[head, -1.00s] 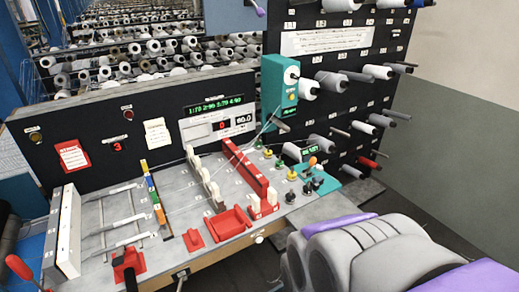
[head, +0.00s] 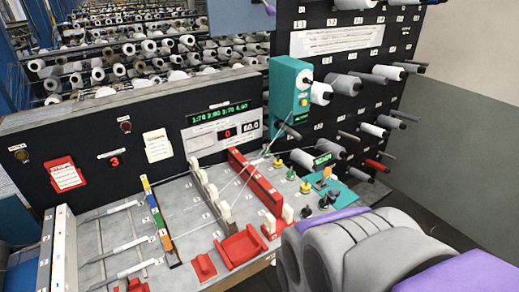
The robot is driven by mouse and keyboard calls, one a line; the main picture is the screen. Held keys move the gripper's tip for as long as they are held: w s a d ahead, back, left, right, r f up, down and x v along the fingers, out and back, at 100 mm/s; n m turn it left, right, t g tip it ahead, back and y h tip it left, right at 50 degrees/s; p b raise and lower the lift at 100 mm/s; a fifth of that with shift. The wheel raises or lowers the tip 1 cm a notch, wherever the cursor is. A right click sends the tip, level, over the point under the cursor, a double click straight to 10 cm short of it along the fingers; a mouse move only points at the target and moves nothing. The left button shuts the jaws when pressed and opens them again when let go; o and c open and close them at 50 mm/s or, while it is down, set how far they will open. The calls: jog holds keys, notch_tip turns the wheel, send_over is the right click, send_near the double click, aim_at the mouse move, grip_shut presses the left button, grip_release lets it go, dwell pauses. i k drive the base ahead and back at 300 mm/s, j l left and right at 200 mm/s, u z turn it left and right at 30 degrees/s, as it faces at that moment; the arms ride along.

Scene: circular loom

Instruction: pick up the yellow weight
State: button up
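A small yellow weight (head: 305,187) stands on the right part of the grey bench top, near the black knobs. My own grey and purple body parts fill the lower right. I cannot make out my gripper's fingers, and nothing is seen touching the yellow weight.
A long red block (head: 255,182) stands left of the weights. A red tray (head: 240,247) sits at the bench front. Several black knobs (head: 323,203) are close on the right. A teal box (head: 289,92) and a spool panel (head: 350,100) rise behind.

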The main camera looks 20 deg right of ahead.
aim_at(277, 164)
jog(key=i+j+z, duration=0.2)
jog(key=z, duration=0.25)
jog(key=i+j+z, duration=0.35)
jog(key=z, duration=0.15)
jog(key=i+z, duration=0.25)
jog(key=i+l+z, duration=0.1)
jog(key=z, duration=0.15)
jog(key=i, duration=0.2)
